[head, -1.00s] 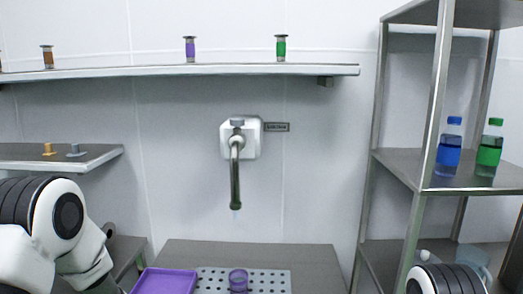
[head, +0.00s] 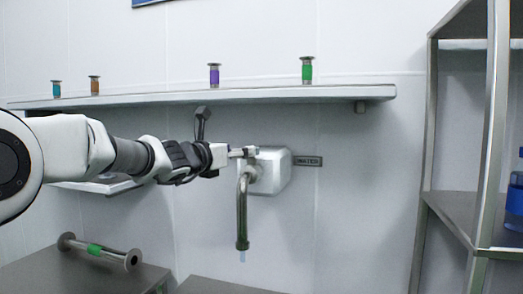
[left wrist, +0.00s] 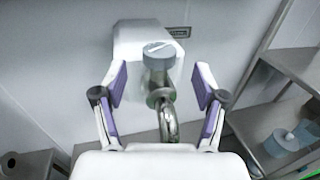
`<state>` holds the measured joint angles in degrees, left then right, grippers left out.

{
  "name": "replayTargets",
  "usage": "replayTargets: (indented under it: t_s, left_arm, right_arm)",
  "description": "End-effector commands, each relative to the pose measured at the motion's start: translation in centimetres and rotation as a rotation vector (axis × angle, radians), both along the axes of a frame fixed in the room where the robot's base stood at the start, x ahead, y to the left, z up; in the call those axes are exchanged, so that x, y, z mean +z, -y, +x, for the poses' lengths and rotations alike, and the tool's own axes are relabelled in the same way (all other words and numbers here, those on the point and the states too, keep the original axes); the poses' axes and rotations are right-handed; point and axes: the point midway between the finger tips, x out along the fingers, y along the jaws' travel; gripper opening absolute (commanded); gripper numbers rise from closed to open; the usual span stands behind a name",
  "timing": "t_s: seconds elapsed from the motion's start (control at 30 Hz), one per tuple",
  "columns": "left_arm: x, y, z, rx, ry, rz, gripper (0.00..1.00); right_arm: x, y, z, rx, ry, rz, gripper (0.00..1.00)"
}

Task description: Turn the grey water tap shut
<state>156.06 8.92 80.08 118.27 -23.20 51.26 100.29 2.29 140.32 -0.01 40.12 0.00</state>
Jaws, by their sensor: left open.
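The water tap (head: 243,205) is a curved metal spout on a white wall box (head: 277,172), beside a WATER label. A short bluish stream shows under its mouth. Its grey knob (left wrist: 158,50) shows from close up in the left wrist view, on top of the metal body. My left gripper (head: 245,153) reaches in from the left at the knob's height. In the left wrist view my left gripper (left wrist: 160,88) is open, with its purple-padded fingers to either side of the tap. Whether a pad touches the knob I cannot tell. My right gripper is out of view.
A wall shelf (head: 300,94) above my left arm holds several small capped tubes. A metal tube with a green band (head: 94,250) lies on a counter at lower left. A metal rack (head: 455,205) with a blue bottle (head: 514,205) stands at right.

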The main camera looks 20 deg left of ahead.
Motion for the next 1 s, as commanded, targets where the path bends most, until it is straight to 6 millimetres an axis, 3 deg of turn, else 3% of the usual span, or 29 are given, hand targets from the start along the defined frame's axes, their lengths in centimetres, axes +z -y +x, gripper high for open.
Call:
replayTargets:
  t_s: [0.4,0.7,0.73,0.8,0.9,1.0]
  left_arm:
    - [0.3,2.0,6.6,0.000,-0.003,0.005,0.71]
    - [-0.2,2.2,7.2,0.000,-0.002,0.004,0.71]
    - [-0.2,2.2,7.2,0.000,-0.002,0.004,0.64]
    - [-0.2,2.2,7.2,0.001,-0.002,0.004,0.39]
    - [-0.2,2.2,7.2,0.001,-0.002,0.004,0.11]
    - [-0.2,2.2,7.2,0.001,-0.002,0.004,0.10]
  right_arm:
    - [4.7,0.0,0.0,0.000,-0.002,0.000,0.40]
    - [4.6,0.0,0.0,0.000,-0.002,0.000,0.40]
    - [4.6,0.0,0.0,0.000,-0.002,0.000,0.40]
    - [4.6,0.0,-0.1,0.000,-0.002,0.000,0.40]
    - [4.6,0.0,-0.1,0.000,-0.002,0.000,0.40]
    - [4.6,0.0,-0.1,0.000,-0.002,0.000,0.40]
